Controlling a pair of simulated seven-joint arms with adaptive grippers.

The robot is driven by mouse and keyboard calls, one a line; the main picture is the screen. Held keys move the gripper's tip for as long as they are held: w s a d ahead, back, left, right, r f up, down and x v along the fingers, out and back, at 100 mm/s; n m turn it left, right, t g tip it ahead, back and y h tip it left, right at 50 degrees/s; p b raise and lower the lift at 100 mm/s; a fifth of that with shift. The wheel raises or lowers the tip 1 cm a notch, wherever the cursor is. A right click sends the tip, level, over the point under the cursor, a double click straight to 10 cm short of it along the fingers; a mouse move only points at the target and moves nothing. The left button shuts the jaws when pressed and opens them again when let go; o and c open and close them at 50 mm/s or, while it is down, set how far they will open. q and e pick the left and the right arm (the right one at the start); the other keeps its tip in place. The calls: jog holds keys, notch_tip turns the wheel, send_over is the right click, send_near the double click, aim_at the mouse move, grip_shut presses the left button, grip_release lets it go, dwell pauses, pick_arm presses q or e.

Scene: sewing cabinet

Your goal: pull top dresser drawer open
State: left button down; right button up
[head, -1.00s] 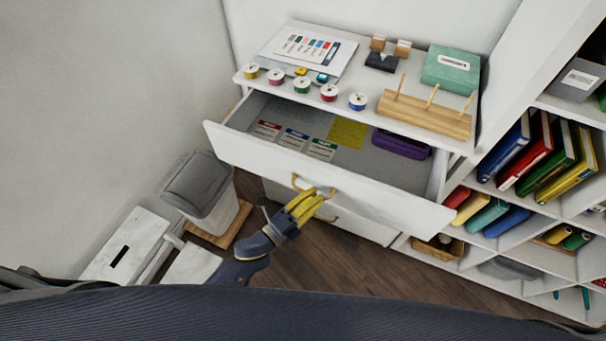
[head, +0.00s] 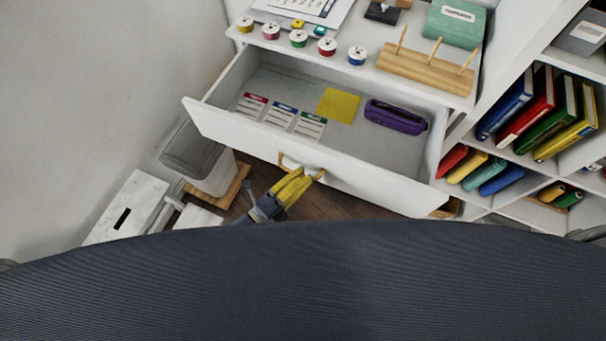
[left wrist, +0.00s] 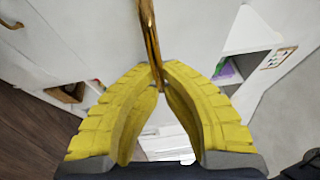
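The top dresser drawer (head: 360,180) is pulled far out of the white dresser, its inside widely exposed. Its brass handle (head: 318,172) is on the front panel. My left gripper (head: 304,178), with yellow fingers, is at the handle. In the left wrist view, the fingertips (left wrist: 160,72) meet around the brass handle bar (left wrist: 150,35), closed on it. Inside the drawer lie several label cards (head: 280,116), a yellow sheet (head: 338,105) and a purple case (head: 395,117). My right gripper is not in view.
Thread spools (head: 299,38), a wooden spool rack (head: 428,72) and a green box (head: 455,22) stand on the dresser top. A grey bin (head: 200,160) and a white stool (head: 128,205) are at left. Shelves with binders (head: 540,110) are at right.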

pick_arm(q)
jog(key=c, duration=1.5)
grip_release()
jog(key=r+v, duration=0.1)
jog(key=v, duration=1.1)
jog(key=shift+f, duration=0.45)
jog(key=shift+d, duration=0.1)
jog(key=s+a+f+n+g+y, duration=0.15)
jog(key=a+f+n+y, duration=0.35)
jog(key=f, duration=0.6)
jog(key=s+a+f+n+g+y, duration=0.15)
jog(key=a+f+n, duration=0.45)
jog(key=f, duration=0.6)
jog(key=s+a+f+n+g+y, duration=0.15)
jog(key=a+f+n+y, duration=0.4)
jog(key=f, duration=0.55)
jog(key=s+a+f+n+g+y, duration=0.1)
jog(key=s+a+f+n+g, duration=0.15)
jog(key=s+f, duration=0.45)
jog(key=s+a+f+n+g+y, duration=0.1)
jog(key=s+a+f+n+g, duration=0.2)
jog(key=s+f, duration=0.4)
jog(key=s+d+f+n+g, duration=0.1)
jog(key=s+d+f+n, duration=0.1)
jog(key=s, duration=0.5)
jog(key=shift+d+f+n, duration=0.3)
jog(key=shift+d+f, duration=0.35)
jog(key=shift+f, duration=0.2)
